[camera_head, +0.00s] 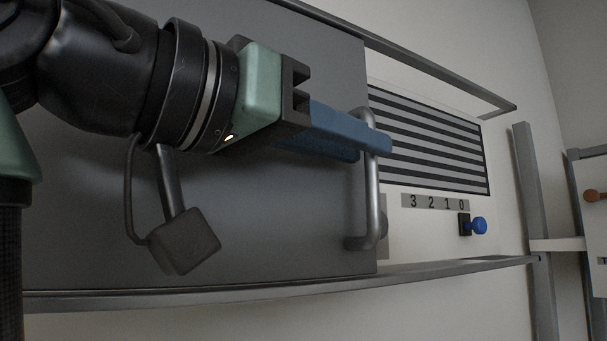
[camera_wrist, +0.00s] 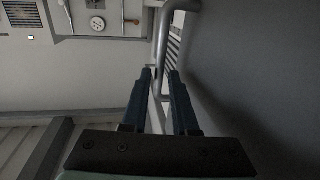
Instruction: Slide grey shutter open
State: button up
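The grey shutter (camera_head: 290,215) is a large flat panel on the left in the head view, between an upper and a lower rail. It also fills the right of the wrist view (camera_wrist: 265,60). Its upright metal bar handle (camera_head: 372,200) is near its right edge. My gripper (camera_head: 372,146) has blue fingers reaching to the handle, one passing in front of the bar. In the wrist view the handle (camera_wrist: 172,28) runs down to between the fingertips (camera_wrist: 160,76). A gap shows between the fingers; contact with the bar is unclear.
Right of the shutter, a white panel shows a striped grille (camera_head: 430,140), a 3 2 1 0 label and a blue knob (camera_head: 478,225). The lower rail (camera_head: 450,268) runs on right to a grey post (camera_head: 538,220). My arm hides part of the shutter.

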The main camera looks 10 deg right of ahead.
jog(key=b+v, duration=0.3)
jog(key=v, duration=0.7)
jog(key=shift+s+a, duration=0.2)
